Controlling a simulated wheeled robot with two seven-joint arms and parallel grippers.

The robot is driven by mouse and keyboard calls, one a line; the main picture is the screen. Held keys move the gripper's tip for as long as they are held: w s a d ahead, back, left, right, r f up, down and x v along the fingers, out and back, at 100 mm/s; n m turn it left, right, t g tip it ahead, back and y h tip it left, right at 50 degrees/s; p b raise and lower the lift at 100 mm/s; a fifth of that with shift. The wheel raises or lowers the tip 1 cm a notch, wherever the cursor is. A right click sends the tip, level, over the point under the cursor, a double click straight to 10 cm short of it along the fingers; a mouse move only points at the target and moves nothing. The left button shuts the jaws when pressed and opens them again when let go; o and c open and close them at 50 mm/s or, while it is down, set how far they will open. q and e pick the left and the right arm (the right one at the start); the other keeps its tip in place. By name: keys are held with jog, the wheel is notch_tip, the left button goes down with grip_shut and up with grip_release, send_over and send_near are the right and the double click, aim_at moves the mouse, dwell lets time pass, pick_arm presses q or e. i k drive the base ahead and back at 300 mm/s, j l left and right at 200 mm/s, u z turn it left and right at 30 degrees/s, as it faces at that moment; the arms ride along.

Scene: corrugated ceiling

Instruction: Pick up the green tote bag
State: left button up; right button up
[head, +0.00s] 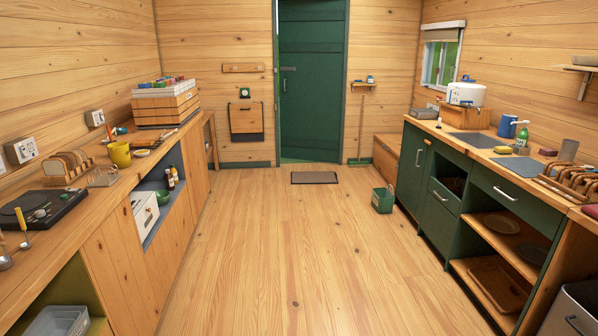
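A small green tote bag (383,200) stands upright on the wooden floor, right of the middle of the head view. It is close to the front of the green cabinet but appears apart from it. Its top looks open, with something pale at the upper edge that is too small to make out. Neither of my grippers shows in the head view.
A wooden counter (75,211) runs along the left and a green cabinet (437,213) along the right. The floor (280,260) between them is clear. A dark mat (314,177) lies before the green door (311,90). A wooden bench (388,150) stands behind the bag.

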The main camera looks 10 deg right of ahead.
aim_at(382, 201)
jog(key=i+z, duration=0.1)
jog(key=i, duration=1.2)
jog(key=i+j+z, duration=0.1)
jog(key=i, duration=1.15)
jog(key=i+l+z, duration=0.2)
jog(key=i, duration=0.35)
jog(key=i+z, duration=0.2)
jog(key=i, duration=0.3)
jog(key=i+j+z, duration=0.2)
jog(key=i, duration=0.35)
jog(key=i+z, duration=0.2)
jog(key=i, duration=0.3)
jog(key=i+j+z, duration=0.2)
jog(key=i, duration=0.3)
jog(key=i+j+z, duration=0.1)
jog(key=i, duration=0.4)
jog(key=i+j+z, duration=0.1)
jog(key=i, duration=0.4)
jog(key=i+j+z, duration=0.1)
jog(key=i, duration=0.4)
jog(key=i+j, duration=0.25)
jog(key=i, duration=0.25)
jog(key=z, duration=0.05)
